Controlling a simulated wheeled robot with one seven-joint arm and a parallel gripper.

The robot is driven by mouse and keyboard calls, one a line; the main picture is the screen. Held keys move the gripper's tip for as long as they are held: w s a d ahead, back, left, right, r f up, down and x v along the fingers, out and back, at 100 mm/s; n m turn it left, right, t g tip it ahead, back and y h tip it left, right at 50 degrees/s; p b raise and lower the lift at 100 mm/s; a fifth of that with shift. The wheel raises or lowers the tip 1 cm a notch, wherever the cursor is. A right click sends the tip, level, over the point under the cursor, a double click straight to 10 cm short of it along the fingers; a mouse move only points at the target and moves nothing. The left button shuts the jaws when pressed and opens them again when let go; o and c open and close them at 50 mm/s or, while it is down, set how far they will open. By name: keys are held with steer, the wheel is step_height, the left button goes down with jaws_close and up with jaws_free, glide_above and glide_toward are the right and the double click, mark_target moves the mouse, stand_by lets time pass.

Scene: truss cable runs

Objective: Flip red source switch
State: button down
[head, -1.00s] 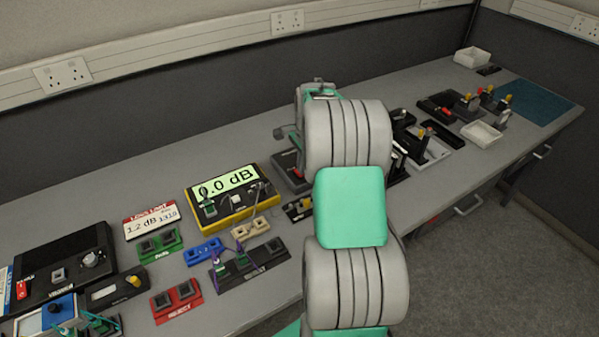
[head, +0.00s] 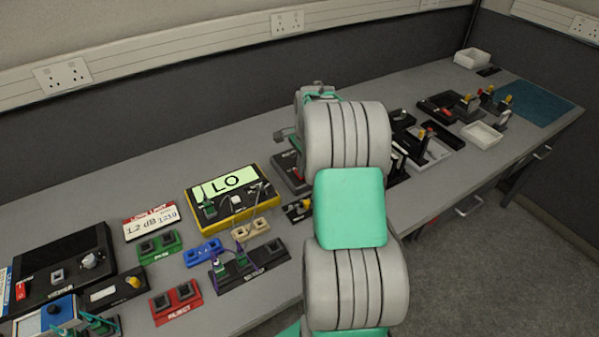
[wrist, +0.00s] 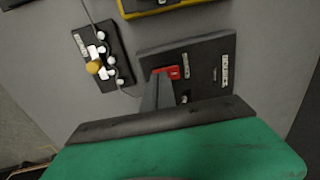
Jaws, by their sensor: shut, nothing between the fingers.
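The red source switch (wrist: 173,72) is a small red rocker on a dark grey box (wrist: 205,60) in the wrist view. My gripper (wrist: 159,82) is shut and empty, its fingertips right at the red switch's lower-left edge; whether they touch it I cannot tell. The fingers hide part of the switch and the box's near left part. In the head view the dark box (head: 289,172) shows partly, left of my arm, which hides the fingertips.
A yellow meter (head: 231,203) reads LO, with cables at its front. A small black box with a yellow cap (wrist: 103,58) lies beside the source box, a thin cable between them. Coloured connector blocks (head: 176,301) lie to the left. Dark fixtures (head: 425,147) stand to the right.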

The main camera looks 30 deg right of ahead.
step_height(320, 180, up, 6)
steer(key=p, duration=0.4)
steer(key=shift+r, duration=0.25)
